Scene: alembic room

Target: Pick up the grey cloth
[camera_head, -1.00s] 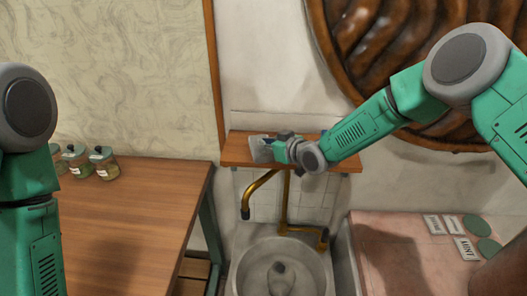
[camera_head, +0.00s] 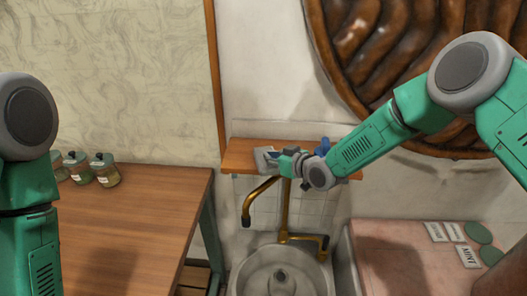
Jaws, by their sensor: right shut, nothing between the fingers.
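A grey, flat, folded-looking piece that looks like the cloth (camera_head: 262,160) lies at the left part of the wooden shelf above the basin. My right gripper (camera_head: 276,158) comes in from the right, low over the shelf. It is shut and empty, with its fingertips right at the cloth's right side. I cannot tell whether they touch it. The gripper covers part of the cloth. My left arm shows at the left edge, but its gripper is out of view.
The wooden shelf (camera_head: 236,154) holds a blue object (camera_head: 323,147) behind my right wrist. Below are a brass tap (camera_head: 285,205) and a stone basin (camera_head: 247,275). A wooden table (camera_head: 150,215) with several jars (camera_head: 105,170) stands left. A pinkish counter with labels (camera_head: 385,245) is right.

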